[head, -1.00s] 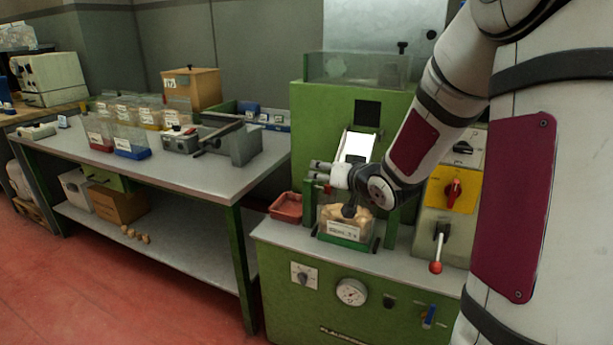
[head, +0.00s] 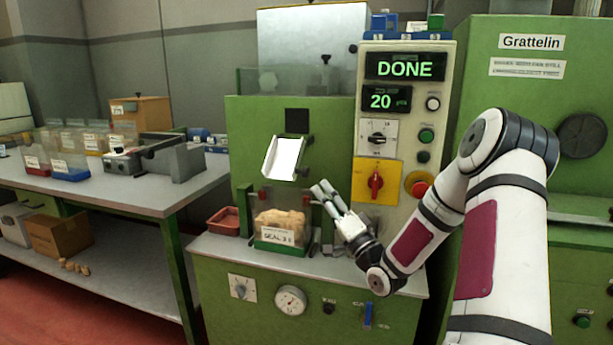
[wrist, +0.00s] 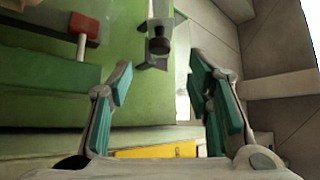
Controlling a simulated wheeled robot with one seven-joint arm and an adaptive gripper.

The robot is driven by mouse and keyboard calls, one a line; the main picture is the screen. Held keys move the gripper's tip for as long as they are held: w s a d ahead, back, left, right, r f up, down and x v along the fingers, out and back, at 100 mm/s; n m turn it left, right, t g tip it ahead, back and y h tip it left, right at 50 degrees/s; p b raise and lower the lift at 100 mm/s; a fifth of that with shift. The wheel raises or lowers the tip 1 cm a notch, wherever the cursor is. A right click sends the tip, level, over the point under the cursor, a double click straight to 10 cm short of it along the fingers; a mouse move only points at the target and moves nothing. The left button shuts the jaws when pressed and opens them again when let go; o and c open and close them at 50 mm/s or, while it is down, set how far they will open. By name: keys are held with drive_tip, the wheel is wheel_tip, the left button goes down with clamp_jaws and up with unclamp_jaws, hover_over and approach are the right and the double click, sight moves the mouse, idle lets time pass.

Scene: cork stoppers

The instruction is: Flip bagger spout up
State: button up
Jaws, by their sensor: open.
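The bagger spout (head: 284,158) is a bright white tilted chute on the front of the green machine (head: 250,125), under a dark square opening. Below it stands a clear bin (head: 262,212) of corks with a green base and a white label. My gripper (head: 322,189) is just right of the bin and lower than the spout, its fingers pointing up and left. In the wrist view my gripper (wrist: 161,80) is open and empty, with teal pads. A black knob (wrist: 159,46) on a bracket shows beyond the fingertips; I cannot tell whether it belongs to the spout.
A control panel (head: 402,95) reads DONE and 20, with a red switch (head: 375,182) on a yellow plate. A red tray (head: 224,221) sits left of the bin. The workbench (head: 130,197) at left holds several bins. Another green machine (head: 515,75) stands at right.

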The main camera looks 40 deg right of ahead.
sight(307, 175)
drive_tip(key=b+x, duration=0.1)
drive_tip(key=x, duration=0.9)
clamp_jaws()
